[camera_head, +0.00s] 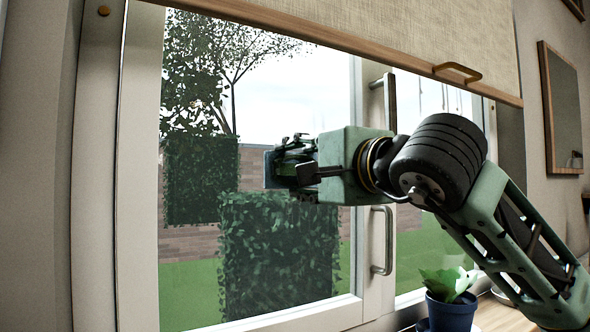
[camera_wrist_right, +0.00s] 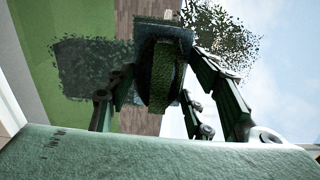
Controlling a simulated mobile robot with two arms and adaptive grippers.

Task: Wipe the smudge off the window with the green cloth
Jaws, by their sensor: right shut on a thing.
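My right gripper (camera_head: 290,165) reaches in from the right and is raised in front of the window's left pane (camera_head: 290,70). It is shut on the green cloth, which shows in the right wrist view (camera_wrist_right: 160,80) between the fingers, with a flat blue-grey face beyond it. In the head view the cloth (camera_head: 269,169) is a thin bluish edge at the gripper's tip. I cannot tell whether it touches the glass. No smudge stands out from the hedges and tree seen through the pane; the gripper hides part of the glass. My left gripper is not in view.
A beige blind (camera_head: 390,30) with a wooden bar hangs across the window top. Handles (camera_head: 382,240) stick out from the frame behind my right arm. A plant in a blue pot (camera_head: 450,312) stands on the sill below the arm. A mirror (camera_head: 561,108) hangs at right.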

